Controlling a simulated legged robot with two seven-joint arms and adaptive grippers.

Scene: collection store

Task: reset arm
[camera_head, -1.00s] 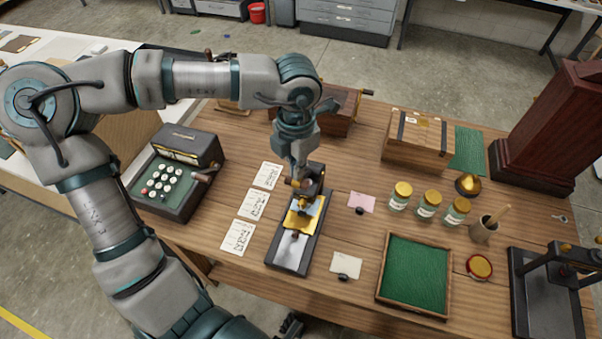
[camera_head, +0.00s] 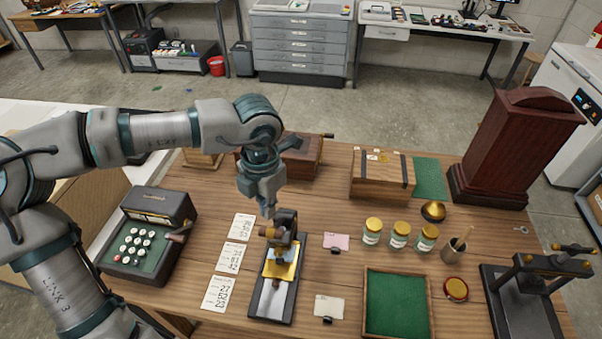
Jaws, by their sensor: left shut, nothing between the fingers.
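My left arm comes in from the left, and its gripper (camera_head: 268,208) points down above the wooden table (camera_head: 340,205). The gripper is shut with nothing held. It is just behind and above the upright end of a small black press (camera_head: 272,300) with a brass plate and a wooden knob. I cannot tell whether the fingertips touch the press. My right gripper is not in view.
Left of the press lie three paper cards (camera_head: 229,257) and an adding machine (camera_head: 150,235). Right are a green-lined tray (camera_head: 396,305), several jars (camera_head: 398,234) and a black screw press (camera_head: 530,290). Behind stand a wooden chest (camera_head: 382,176) and a dark red cabinet (camera_head: 515,150).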

